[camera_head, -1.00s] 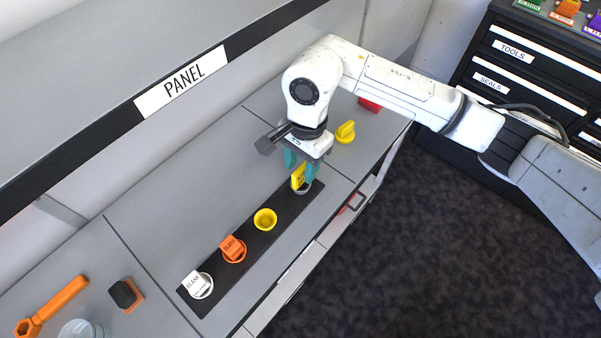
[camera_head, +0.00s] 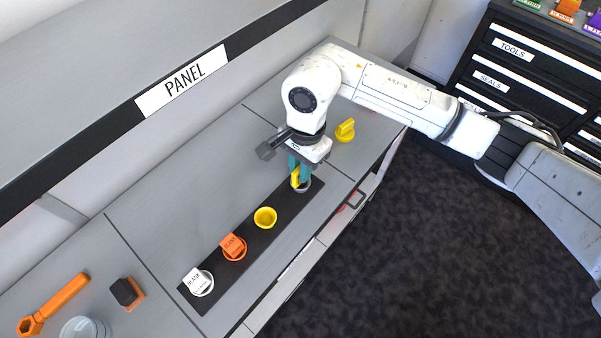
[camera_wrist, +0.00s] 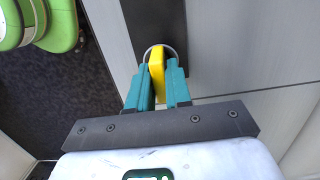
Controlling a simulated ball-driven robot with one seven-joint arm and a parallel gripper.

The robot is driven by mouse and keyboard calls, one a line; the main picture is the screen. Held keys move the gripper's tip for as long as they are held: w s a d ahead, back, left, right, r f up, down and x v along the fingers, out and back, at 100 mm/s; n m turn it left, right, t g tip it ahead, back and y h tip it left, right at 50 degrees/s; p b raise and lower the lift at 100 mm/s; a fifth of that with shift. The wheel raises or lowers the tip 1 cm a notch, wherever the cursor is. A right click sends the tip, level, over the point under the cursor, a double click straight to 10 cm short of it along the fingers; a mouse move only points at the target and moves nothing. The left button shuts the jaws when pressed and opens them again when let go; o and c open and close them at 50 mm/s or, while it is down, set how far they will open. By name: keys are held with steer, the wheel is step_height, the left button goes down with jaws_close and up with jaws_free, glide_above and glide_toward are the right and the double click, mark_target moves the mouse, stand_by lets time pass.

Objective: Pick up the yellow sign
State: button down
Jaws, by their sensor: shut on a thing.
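The yellow sign (camera_head: 296,177) stands upright in the grey-white cup (camera_head: 303,187) at the far end of the black strip. My gripper (camera_head: 299,170) is above that cup with its teal fingers shut on the sign, one on each side. In the wrist view the yellow sign (camera_wrist: 157,72) shows edge-on between the two teal fingers (camera_wrist: 158,88), with the cup's rim (camera_wrist: 150,50) around it. The sign's lower end is hidden in the cup, and its face is mostly covered by the fingers.
The black strip (camera_head: 283,205) also holds a yellow cup (camera_head: 265,217), an orange cup with an orange sign (camera_head: 232,246) and a white cup with a white sign (camera_head: 196,281). An orange wrench (camera_head: 52,304) lies at lower left.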

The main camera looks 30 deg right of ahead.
steer(key=shift+r, duration=0.1)
steer(key=shift+r+b, duration=0.4)
steer(key=shift+r, duration=0.15)
steer(key=s+a+r+b, duration=0.3)
steer(key=s+a+r, duration=0.1)
steer(key=s+r, duration=0.9)
step_height(320, 180, up, 4)
steer(key=shift+s+f, duration=0.15)
steer(key=shift+s, duration=0.05)
steer(key=shift+a, duration=0.1)
